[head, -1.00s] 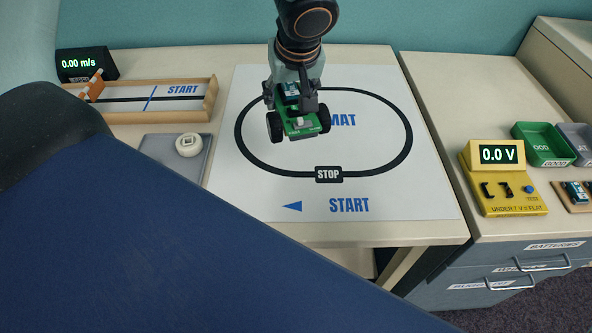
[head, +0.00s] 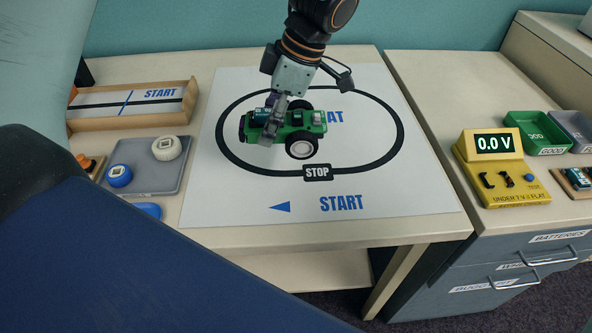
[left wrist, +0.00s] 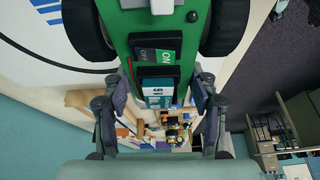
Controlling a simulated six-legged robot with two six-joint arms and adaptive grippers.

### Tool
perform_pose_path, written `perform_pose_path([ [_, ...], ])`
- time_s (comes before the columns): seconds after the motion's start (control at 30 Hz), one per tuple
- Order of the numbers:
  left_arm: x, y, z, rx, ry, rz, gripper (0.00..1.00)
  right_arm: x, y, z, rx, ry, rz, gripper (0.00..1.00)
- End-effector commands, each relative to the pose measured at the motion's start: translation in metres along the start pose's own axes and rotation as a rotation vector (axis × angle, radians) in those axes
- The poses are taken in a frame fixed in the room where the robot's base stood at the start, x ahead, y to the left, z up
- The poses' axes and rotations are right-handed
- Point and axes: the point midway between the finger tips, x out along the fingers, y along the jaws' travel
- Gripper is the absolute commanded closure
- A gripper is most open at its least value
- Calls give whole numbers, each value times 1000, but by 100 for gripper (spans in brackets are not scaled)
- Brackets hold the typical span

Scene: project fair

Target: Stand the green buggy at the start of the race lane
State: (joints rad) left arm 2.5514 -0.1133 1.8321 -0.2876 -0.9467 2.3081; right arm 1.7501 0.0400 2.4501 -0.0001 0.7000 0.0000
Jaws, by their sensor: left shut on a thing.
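The green buggy (head: 312,120) with dark tyres is held side-on above the white mat, over its oval track. My left gripper (head: 272,122) is shut on its body from above. In the left wrist view the buggy's green chassis (left wrist: 118,28) fills the top, with an OFF/ON switch and a battery between the fingers (left wrist: 160,98). The race lane (head: 85,113) is a wooden-framed white strip at the back left, with a blue line and the word START near its right end. Its left end is partly cut off. My right gripper is not in view.
A grey tray (head: 150,183) with a white and a blue round piece lies in front of the lane. The mat (head: 235,205) has its own START mark. At right stand a yellow tester (head: 490,150) reading 0.0 V and a green bin (head: 530,125).

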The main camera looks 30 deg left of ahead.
Motion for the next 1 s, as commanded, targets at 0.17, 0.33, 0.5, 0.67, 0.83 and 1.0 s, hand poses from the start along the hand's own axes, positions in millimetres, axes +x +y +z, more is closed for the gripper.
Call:
perform_pose_path([
  [0.17, 31, 0, 12, 3, 2, -3, 68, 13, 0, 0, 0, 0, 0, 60],
  [0.33, 45, 0, 17, 3, 0, -3, 68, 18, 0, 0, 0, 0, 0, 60],
  [0.5, 66, 0, 26, 4, 0, -3, 68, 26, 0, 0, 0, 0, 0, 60],
  [0.67, 66, 0, 26, 2, -2, -2, 68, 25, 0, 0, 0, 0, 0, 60],
  [0.83, 67, 0, 27, 3, -2, -2, 68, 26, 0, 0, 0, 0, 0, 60],
  [1.0, 70, 0, 28, 3, -2, -3, 38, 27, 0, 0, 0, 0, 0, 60],
])
